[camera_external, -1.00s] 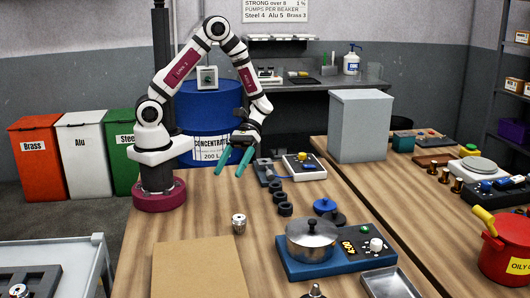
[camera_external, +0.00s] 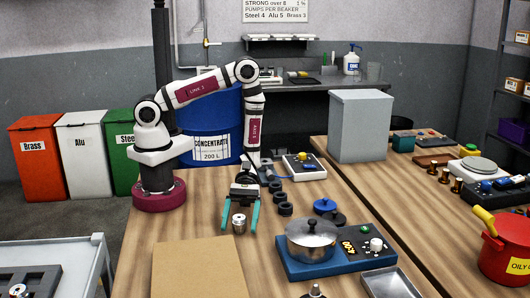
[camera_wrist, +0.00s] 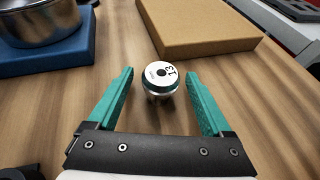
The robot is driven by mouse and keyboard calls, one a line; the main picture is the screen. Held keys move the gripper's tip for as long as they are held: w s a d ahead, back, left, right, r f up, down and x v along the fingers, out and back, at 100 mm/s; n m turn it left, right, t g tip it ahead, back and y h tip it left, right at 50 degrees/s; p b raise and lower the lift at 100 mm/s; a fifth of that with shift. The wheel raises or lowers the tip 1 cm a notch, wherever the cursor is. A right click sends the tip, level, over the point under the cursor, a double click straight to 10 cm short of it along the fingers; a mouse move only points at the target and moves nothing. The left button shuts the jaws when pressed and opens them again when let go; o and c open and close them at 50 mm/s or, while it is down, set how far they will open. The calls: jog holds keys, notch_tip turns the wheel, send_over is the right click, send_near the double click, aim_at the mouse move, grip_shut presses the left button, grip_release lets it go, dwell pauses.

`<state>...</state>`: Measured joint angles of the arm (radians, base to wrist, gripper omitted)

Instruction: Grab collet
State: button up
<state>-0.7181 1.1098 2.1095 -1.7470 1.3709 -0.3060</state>
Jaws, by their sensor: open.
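The collet (camera_external: 239,223) is a small silvery metal piece standing upright on the wooden table. In the wrist view the collet (camera_wrist: 160,77) shows a round white top face with a dark centre hole and the number 13. My gripper (camera_external: 240,228) has teal fingers and is open and empty, low over the table. In the wrist view my gripper (camera_wrist: 163,76) has its fingers spread wide, with the collet centred at the mouth between the fingertips. The fingers do not touch it.
A brown board (camera_external: 200,268) lies just in front of the collet. A steel pot (camera_external: 311,240) stands on a blue heater base (camera_external: 292,271) to the right. Several black rings (camera_external: 284,209) lie right of my gripper. Table around the collet is clear.

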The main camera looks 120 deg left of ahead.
jog(key=shift+w+d+f, duration=0.1)
jog(key=shift+d, duration=0.05)
grip_shut()
dwell(0.4)
